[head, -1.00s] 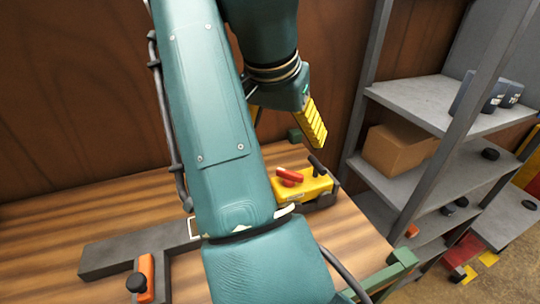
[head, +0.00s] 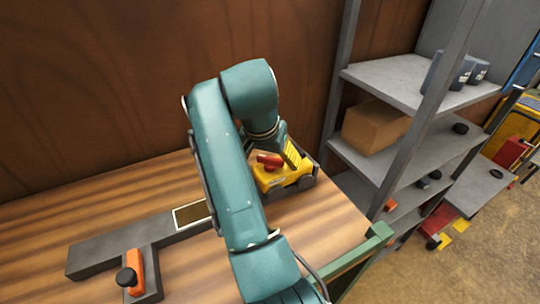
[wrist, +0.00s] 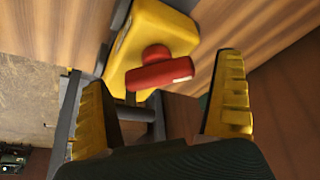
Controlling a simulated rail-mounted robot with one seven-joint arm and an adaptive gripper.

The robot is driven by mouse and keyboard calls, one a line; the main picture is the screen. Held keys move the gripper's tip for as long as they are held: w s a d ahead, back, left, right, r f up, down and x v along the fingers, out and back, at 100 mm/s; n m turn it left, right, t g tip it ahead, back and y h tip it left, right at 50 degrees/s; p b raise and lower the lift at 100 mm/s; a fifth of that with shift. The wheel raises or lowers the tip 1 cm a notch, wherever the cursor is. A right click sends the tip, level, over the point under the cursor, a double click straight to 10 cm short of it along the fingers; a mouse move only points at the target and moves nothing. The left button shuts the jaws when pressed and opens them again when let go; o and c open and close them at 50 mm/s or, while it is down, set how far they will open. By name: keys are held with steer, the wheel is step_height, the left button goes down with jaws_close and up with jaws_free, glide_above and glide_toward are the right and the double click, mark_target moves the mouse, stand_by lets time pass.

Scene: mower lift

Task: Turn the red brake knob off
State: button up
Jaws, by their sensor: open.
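The red brake knob (head: 269,160) sits on top of a yellow housing (head: 272,179) on the wooden bench. In the wrist view the red knob (wrist: 160,72) is a round hub with a bar handle, on the yellow housing (wrist: 150,35). My gripper (head: 288,155) is just beside the knob in the head view, with one yellow finger showing. In the wrist view my gripper (wrist: 165,105) is open and empty. The knob shows between and beyond its two yellow fingers, with no contact visible. My arm hides part of the bench and may hide part of the housing.
An orange handle with a black knob (head: 135,272) is mounted on a grey bracket at the front left. A grey metal shelf (head: 400,75) with a cardboard box (head: 374,127) stands right of the bench. A wooden wall (head: 120,80) rises behind. A green rail (head: 365,250) edges the bench.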

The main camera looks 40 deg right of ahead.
steer(key=c, duration=1.2)
steer(key=shift+n, duration=0.3)
steer(key=n+t+y, duration=0.1)
steer(key=n, duration=0.2)
steer(key=shift+r+n, duration=0.1)
steer(key=shift+n, duration=0.2)
steer(key=n, duration=0.2)
steer(key=n+t+y, duration=0.1)
steer(key=n, duration=0.1)
steer(key=shift+n+y, duration=0.3)
steer(key=n+y, duration=0.1)
steer(key=n, duration=0.3)
steer(key=shift+n+y, duration=0.3)
steer(key=shift+y, duration=0.1)
steer(key=shift+n+y, duration=0.8)
steer(key=shift+n, duration=1.4)
